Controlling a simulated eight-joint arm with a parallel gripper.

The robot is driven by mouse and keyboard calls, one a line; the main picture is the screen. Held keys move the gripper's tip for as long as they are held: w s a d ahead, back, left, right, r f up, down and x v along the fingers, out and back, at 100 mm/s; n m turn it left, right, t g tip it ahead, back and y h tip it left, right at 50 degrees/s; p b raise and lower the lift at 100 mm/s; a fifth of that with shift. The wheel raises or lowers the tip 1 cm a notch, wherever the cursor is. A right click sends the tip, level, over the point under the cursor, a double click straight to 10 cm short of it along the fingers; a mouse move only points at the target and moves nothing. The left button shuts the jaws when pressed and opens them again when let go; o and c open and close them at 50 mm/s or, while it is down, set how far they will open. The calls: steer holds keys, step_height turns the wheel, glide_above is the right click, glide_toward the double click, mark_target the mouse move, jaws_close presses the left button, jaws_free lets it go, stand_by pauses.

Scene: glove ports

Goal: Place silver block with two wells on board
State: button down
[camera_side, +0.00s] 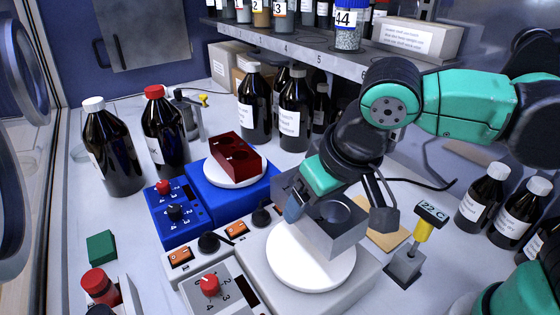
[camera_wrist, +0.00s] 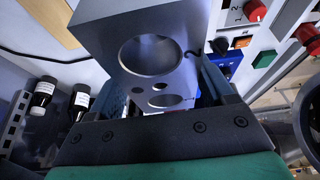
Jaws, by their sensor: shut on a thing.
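The silver block (camera_side: 335,237) is a grey metal box with round wells in its top. My gripper (camera_side: 340,211) is shut on it, one finger on each side. The block is over the white round plate (camera_side: 300,268) of the grey hotplate; I cannot tell whether it touches. In the wrist view the block (camera_wrist: 118,50) shows two large wells and small holes between the fingers. A tan board (camera_side: 388,236) lies flat behind and right of the hotplate, partly hidden by the block and gripper. A tan corner (camera_wrist: 52,18) shows at top left in the wrist view.
A blue hotplate (camera_side: 205,188) bears a dark red block (camera_side: 236,152). Dark bottles (camera_side: 485,195) stand at the right, others at the back left under a shelf (camera_side: 300,45). A black cable runs behind the board.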

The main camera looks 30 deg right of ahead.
step_height(320, 180, up, 14)
steer(key=f, duration=0.1)
steer(key=m+g+h, duration=0.2)
steer(key=m+h, duration=0.2)
steer(key=m, duration=0.7)
glide_above(289, 192)
steer(key=f, duration=0.7)
steer(key=shift+w+d, duration=0.15)
steer(key=shift+d, duration=0.1)
steer(key=f+m+g, duration=0.1)
steer(key=f+m, duration=0.1)
steer(key=m, duration=0.1)
steer(key=f+m+g, duration=0.1)
steer(key=f+m, duration=0.2)
steer(key=f+m+g, duration=0.1)
steer(key=f+m, duration=0.1)
steer(key=m, duration=0.2)
steer(key=shift+s+f+g, duration=0.2)
steer(key=shift+g, duration=0.1)
steer(key=shift+s+f+m, duration=0.1)
steer(key=shift+f+m, duration=0.2)
steer(key=shift+m, duration=0.2)
steer(key=shift+d+f+g, duration=0.1)
steer(key=shift+d+g, duration=0.2)
steer(key=d, duration=1.9)
steer(key=shift+m, duration=0.3)
step_height(289, 192, down, 6)
steer(key=shift+f, duration=2.35)
steer(key=shift+d+f, duration=0.15)
steer(key=shift+f, duration=0.3)
